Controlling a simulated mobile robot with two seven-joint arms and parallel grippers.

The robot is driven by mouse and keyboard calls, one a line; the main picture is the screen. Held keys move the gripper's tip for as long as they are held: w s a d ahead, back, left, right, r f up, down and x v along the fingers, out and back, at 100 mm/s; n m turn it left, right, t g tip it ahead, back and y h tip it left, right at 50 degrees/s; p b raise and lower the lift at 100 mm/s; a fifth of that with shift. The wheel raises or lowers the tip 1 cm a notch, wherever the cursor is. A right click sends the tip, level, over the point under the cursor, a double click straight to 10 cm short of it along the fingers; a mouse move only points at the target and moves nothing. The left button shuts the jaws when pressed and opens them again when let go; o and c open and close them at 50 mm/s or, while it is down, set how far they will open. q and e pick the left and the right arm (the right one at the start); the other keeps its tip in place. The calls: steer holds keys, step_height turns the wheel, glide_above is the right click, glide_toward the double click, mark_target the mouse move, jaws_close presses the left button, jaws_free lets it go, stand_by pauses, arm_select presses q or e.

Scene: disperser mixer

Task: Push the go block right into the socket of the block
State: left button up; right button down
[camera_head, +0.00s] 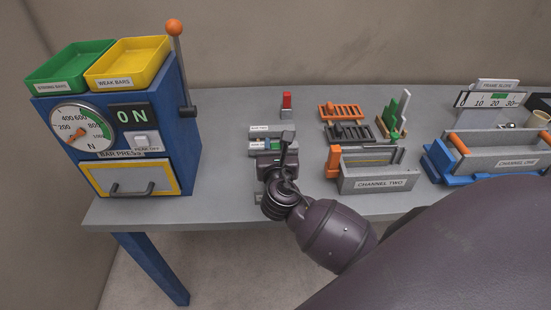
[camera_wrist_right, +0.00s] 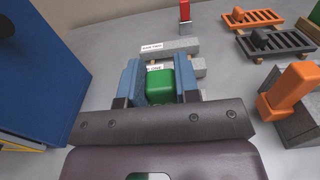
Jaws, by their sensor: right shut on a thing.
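The green go block (camera_wrist_right: 160,84) is between the blue fingers of my right gripper (camera_wrist_right: 159,90), which is shut on it. In the head view my right gripper (camera_head: 274,147) is over the table, and a bit of the green block (camera_head: 275,145) shows between its fingers. A grey block with a white label (camera_wrist_right: 170,48) lies just beyond the fingers. A second grey, labelled block (camera_wrist_right: 196,68) is right behind the green block and partly hidden by it. I cannot tell which holds the socket, or whether the green block touches it. My left gripper is not in view.
The blue bar press (camera_head: 130,120) stands to the left. A small red piece (camera_head: 287,100) stands behind the grey blocks. The grey Channel Two unit (camera_head: 375,178) with its orange post (camera_head: 334,162) is close on the right. Orange and dark racks (camera_head: 341,112) lie behind it.

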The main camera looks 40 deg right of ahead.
steer(key=shift+f+b, duration=0.4)
steer(key=shift+f, duration=1.5)
steer(key=shift+f, duration=0.1)
steer(key=c, duration=0.8)
jaws_free()
steer(key=shift+c, duration=0.2)
